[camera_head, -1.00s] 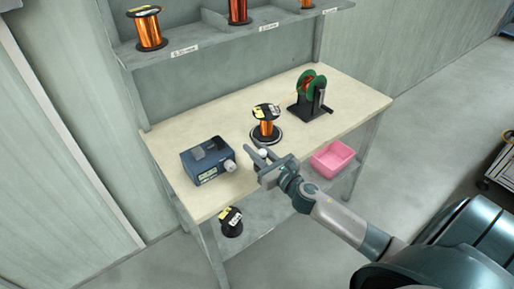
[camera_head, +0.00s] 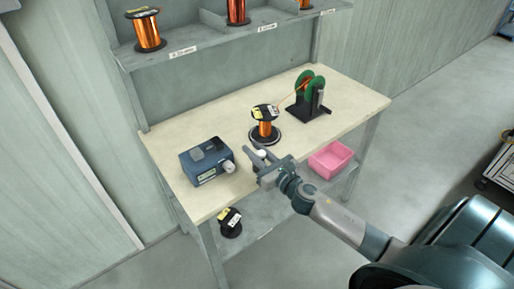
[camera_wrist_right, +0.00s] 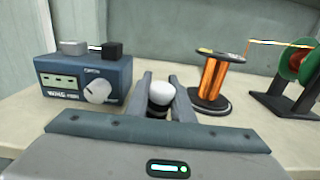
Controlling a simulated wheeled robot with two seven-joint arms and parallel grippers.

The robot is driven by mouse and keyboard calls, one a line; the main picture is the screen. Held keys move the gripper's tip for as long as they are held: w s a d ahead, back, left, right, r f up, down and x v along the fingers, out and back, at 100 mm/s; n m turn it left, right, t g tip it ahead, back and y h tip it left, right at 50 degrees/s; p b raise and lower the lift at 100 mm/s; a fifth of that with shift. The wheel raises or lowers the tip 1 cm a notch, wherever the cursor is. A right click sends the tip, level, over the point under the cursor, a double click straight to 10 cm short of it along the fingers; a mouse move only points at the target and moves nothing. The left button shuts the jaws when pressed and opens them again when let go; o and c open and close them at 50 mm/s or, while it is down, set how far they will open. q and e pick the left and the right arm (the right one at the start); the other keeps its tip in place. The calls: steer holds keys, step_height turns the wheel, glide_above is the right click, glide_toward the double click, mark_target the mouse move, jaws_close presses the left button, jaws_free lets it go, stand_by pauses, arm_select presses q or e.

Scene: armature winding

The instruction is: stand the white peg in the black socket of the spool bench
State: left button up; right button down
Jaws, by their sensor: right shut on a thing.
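The white peg (camera_wrist_right: 161,93) stands upright between the fingers of my right gripper (camera_wrist_right: 161,101) in the right wrist view. The gripper is shut on it. In the head view the white top of the peg (camera_head: 261,153) shows beside my right gripper (camera_head: 257,160), at the bench's front edge. A dark part (camera_wrist_right: 157,112) shows just beneath the white top; I cannot tell whether it is the black socket, or whether the peg is seated. The spool bench (camera_head: 207,128) is a pale-topped table. My left gripper is not in view.
A copper spool (camera_head: 265,129) stands behind the gripper. A blue meter box (camera_head: 206,163) is to its left. A green winder (camera_head: 310,92) stands at the back right, with wire running towards the spool.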

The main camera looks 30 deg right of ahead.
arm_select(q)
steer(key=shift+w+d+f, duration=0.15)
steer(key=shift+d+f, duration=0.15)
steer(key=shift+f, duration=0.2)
arm_select(e)
steer(key=shift+w+d+f, duration=0.1)
steer(key=shift+w+f, duration=0.05)
steer(key=shift+f, duration=0.35)
steer(key=shift+w+r+p, duration=0.2)
steer(key=shift+r+p, duration=0.1)
steer(key=shift+p, duration=0.2)
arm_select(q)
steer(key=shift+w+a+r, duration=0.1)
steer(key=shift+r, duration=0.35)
arm_select(e)
steer(key=shift+w+a+r, duration=0.15)
steer(key=shift+a+r, duration=0.1)
steer(key=shift+a, duration=0.1)
arm_select(q)
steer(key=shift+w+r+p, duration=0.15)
steer(key=shift+p, duration=0.2)
arm_select(e)
steer(key=shift+a+r, duration=0.1)
steer(key=shift+r, duration=0.05)
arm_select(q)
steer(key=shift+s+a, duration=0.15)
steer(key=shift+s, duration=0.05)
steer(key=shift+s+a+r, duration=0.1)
